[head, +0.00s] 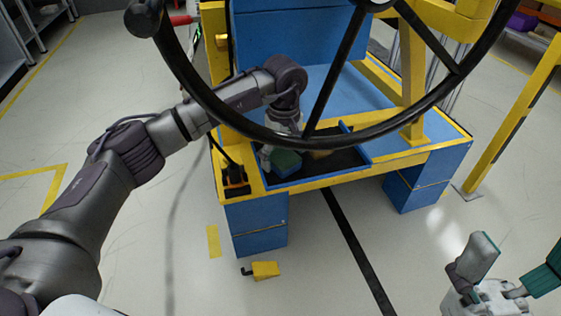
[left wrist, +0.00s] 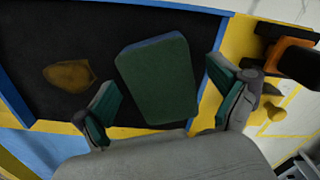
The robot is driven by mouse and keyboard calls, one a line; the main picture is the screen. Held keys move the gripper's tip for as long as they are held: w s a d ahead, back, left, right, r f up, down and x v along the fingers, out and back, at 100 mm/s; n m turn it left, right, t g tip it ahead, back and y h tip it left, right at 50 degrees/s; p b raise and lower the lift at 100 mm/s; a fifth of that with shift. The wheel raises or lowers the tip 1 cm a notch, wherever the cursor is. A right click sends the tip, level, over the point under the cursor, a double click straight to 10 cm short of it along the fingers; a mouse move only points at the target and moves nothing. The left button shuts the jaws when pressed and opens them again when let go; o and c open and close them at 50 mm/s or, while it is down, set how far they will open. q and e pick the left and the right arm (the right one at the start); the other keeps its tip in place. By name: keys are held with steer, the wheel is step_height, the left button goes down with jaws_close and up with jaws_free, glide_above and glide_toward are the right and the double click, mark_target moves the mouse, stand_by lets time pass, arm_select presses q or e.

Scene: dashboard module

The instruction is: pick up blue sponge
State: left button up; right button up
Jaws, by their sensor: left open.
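The sponge (left wrist: 158,80) is a block with a dark green broad face and a blue edge. It lies in the black-floored, blue-rimmed tray (head: 335,163) of the dashboard module. In the left wrist view it sits between the two fingers of my open left gripper (left wrist: 162,78), with gaps on both sides. In the head view the sponge (head: 286,163) shows below my left gripper (head: 276,150), partly covered by the steering wheel and the wrist. My right gripper (head: 508,268) is open and empty at the lower right, far from the tray.
A yellow-brown object (left wrist: 69,75) lies in the tray left of the sponge. A black and orange joystick-like part (head: 236,177) is on the yellow frame beside the tray. The large steering wheel (head: 345,140) crosses above the tray. A yellow object (head: 265,270) lies on the floor.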

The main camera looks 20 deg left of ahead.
arm_select(q)
steer(key=shift+f, duration=0.25)
steer(key=c, duration=0.9)
steer(key=shift+o, duration=0.2)
steer(key=shift+r, duration=0.15)
